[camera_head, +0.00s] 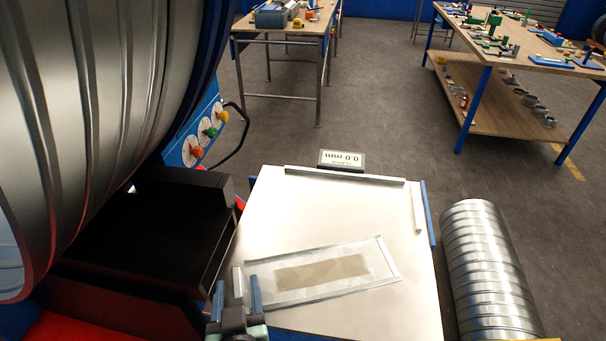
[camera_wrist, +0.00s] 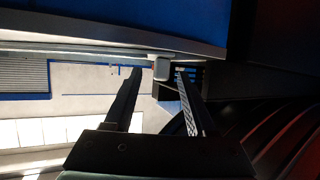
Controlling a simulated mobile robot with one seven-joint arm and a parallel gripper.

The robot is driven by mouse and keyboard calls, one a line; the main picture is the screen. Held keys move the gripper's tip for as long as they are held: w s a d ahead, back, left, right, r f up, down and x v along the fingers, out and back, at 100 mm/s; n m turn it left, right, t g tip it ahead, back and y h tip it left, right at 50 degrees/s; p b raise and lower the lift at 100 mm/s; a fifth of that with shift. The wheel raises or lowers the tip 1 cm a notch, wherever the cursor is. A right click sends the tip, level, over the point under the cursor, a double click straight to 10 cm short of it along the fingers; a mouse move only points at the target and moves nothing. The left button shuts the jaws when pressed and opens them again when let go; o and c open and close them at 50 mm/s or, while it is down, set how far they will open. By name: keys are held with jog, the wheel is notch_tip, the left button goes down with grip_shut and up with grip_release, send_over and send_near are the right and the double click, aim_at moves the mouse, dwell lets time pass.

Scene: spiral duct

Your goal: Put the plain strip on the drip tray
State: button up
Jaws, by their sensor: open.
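A shallow pale tray (camera_head: 385,276) with a low rim and a brown patch on its floor lies slanted on the white table; it looks like the drip tray. Two narrow pale bars lie along the table's far edge (camera_head: 345,175) and right edge (camera_head: 417,207); I cannot tell whether either is the plain strip. My gripper (camera_head: 236,287) is open at the tray's near left end. In the wrist view my gripper (camera_wrist: 158,72) shows two spread dark fingers, with a small pale block (camera_wrist: 162,69) seen between them. I cannot tell whether they touch anything.
A small display (camera_head: 341,160) reading 0.0 mm stands behind the far bar. A dark trough (camera_head: 150,235) and a large ribbed metal duct (camera_head: 85,110) crowd the left. A ribbed pipe (camera_head: 487,265) lies right of the white table (camera_head: 290,215). Workbenches stand behind.

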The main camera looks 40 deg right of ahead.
jog(key=shift+x, duration=1.2)
grip_shut()
dwell(0.5)
